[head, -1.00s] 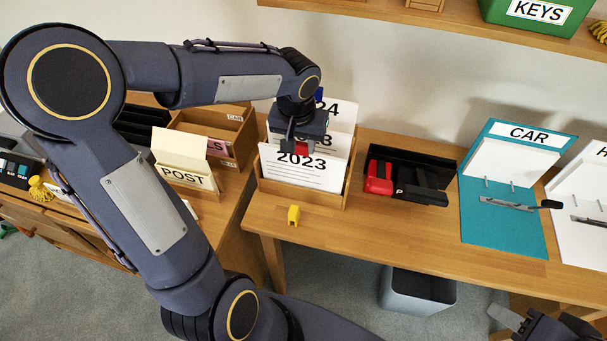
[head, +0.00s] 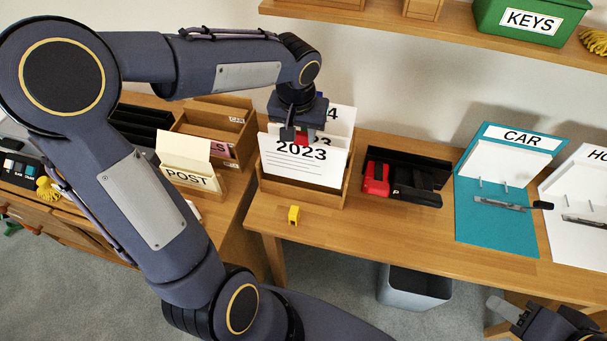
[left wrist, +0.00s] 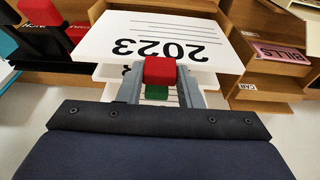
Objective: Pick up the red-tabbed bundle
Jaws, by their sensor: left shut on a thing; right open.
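The red-tabbed bundle (head: 302,163) is a stack of white sheets headed 2023, in the wooden file box (head: 297,195). My left gripper (head: 293,137) is above it, pointing down. In the left wrist view my left gripper (left wrist: 160,80) is shut on the red tab (left wrist: 160,70), one finger on each side. The bundle (left wrist: 150,42) stands up, slightly tilted; its lower edge is near the box's front wall. A green tab (left wrist: 157,92) shows just beyond the red one. More white sheets (head: 342,120) stand behind. My right gripper (head: 506,309) is empty at the lower right.
A black tray (head: 420,165) with a red stapler (head: 376,178) is right of the box. A yellow block (head: 294,215) lies in front. The POST holder (head: 192,180) stands left. A teal CAR board (head: 497,225) is right, and a grey bin (head: 415,288) is below.

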